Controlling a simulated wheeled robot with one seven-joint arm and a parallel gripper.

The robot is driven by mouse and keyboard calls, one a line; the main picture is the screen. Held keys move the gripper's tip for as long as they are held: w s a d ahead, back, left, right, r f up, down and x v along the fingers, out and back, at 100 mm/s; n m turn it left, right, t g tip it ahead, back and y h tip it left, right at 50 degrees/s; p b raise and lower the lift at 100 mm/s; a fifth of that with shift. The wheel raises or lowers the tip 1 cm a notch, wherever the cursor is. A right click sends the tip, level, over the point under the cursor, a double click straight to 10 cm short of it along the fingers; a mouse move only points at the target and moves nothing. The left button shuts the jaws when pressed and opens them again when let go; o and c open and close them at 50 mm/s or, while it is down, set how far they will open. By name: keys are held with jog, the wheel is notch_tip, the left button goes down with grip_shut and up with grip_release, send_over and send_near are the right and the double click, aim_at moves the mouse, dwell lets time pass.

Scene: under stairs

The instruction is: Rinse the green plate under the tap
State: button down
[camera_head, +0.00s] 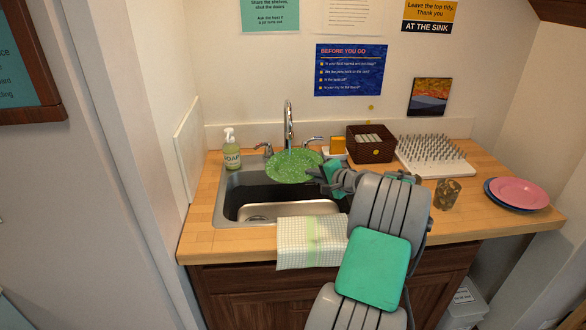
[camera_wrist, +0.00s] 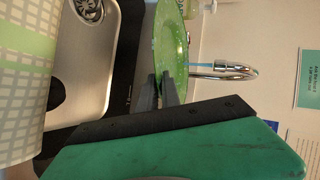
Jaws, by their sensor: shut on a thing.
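The green plate (camera_head: 294,165) is speckled and hangs over the sink (camera_head: 232,195), below the tap (camera_head: 289,122). In the wrist view the plate (camera_wrist: 170,45) shows nearly edge-on, with the tap's curved spout (camera_wrist: 250,72) beside it. A thin pale-blue streak, which looks like running water, lies between spout and plate. My gripper (camera_head: 322,176) is shut on the plate's right edge. In the wrist view its two dark fingers (camera_wrist: 168,92) pinch the rim. The plate's underside and the contact behind the fingers are partly hidden.
To the right are a brown basket (camera_head: 371,154), a white spiked rack (camera_head: 432,168), a patterned cup (camera_head: 447,194) and a pink plate (camera_head: 520,192) on a blue one.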

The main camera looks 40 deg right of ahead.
jog(key=shift+d, duration=0.15)
jog(key=shift+s+d+r, duration=0.1)
jog(key=shift+s+d, duration=0.05)
jog(key=shift+d, duration=0.25)
jog(key=s+a, duration=0.2)
jog(key=s, duration=0.5)
jog(key=shift+s+a, duration=0.2)
jog(key=shift+s, duration=0.1)
dwell(0.4)
dwell(1.0)
jog(key=s+a+r+p, duration=0.1)
jog(key=s+r+p, duration=0.2)
jog(key=s+r, duration=0.1)
jog(key=shift+s+a, duration=0.3)
jog(key=shift+s, duration=0.1)
